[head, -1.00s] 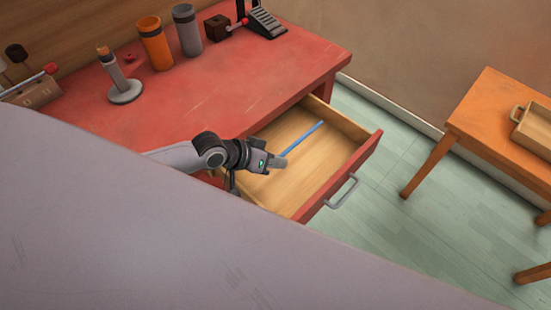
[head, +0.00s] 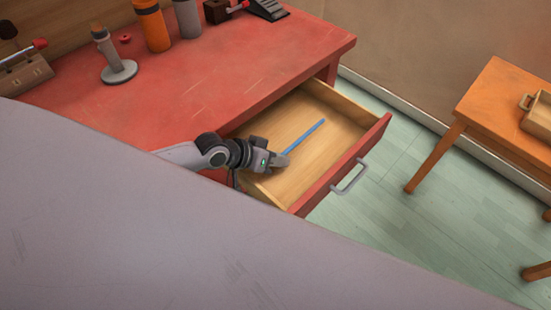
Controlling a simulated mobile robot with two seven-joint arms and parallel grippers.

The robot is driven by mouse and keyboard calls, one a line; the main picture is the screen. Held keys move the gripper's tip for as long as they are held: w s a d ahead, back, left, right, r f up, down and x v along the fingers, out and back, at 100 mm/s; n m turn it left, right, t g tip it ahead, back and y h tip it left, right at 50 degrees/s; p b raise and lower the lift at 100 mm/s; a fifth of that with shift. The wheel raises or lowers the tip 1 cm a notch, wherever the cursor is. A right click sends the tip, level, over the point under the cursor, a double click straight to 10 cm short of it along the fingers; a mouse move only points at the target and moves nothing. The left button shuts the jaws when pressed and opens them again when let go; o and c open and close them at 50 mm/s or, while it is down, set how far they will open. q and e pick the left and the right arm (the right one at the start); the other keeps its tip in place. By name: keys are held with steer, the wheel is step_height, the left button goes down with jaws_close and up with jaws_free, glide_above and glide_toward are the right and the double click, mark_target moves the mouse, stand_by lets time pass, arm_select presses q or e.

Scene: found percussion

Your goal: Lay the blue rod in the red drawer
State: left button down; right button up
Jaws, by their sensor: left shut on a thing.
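The red drawer (head: 340,169) is pulled out from the red desk, with a bare wooden inside and a grey handle on its front. My left gripper (head: 281,159) is over the near left part of the drawer. It is shut on one end of the blue rod (head: 306,135), which points away to the upper right over the drawer floor. I cannot tell whether the rod touches the floor of the drawer. The gripped end of the rod is hidden by the fingers. My right gripper is not in view.
On the red desk (head: 200,90) stand an orange cup (head: 153,28), a grey cup (head: 187,18), a grey stand (head: 119,71) and a black pedal (head: 268,9). An orange table (head: 497,105) with a wooden tray (head: 537,118) is at the right. A grey surface fills the lower left.

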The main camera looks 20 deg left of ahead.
mark_target(275, 169)
arm_select(q)
steer(key=shift+s+a+f, duration=0.1)
steer(key=shift+s+f, duration=0.2)
steer(key=shift+f, duration=0.45)
steer(key=shift+s+a+f, duration=0.1)
steer(key=shift+s+f, duration=0.15)
steer(key=shift+f, duration=0.45)
steer(key=c, duration=1.2)
jaws_free()
steer(key=shift+r, duration=0.25)
steer(key=shift+o, duration=0.4)
steer(key=v, duration=0.2)
steer(key=p+v, duration=0.1)
steer(key=v, duration=0.1)
steer(key=r+v, duration=0.1)
steer(key=v, duration=0.2)
steer(key=shift+w+d+r, duration=0.15)
steer(key=shift+w+d, duration=0.1)
steer(key=shift+w, duration=0.05)
steer(key=shift+r, duration=0.35)
steer(key=shift+w+r, duration=0.1)
steer(key=shift+w, duration=0.05)
steer(key=shift+d+p, duration=0.1)
steer(key=shift+p, duration=0.2)
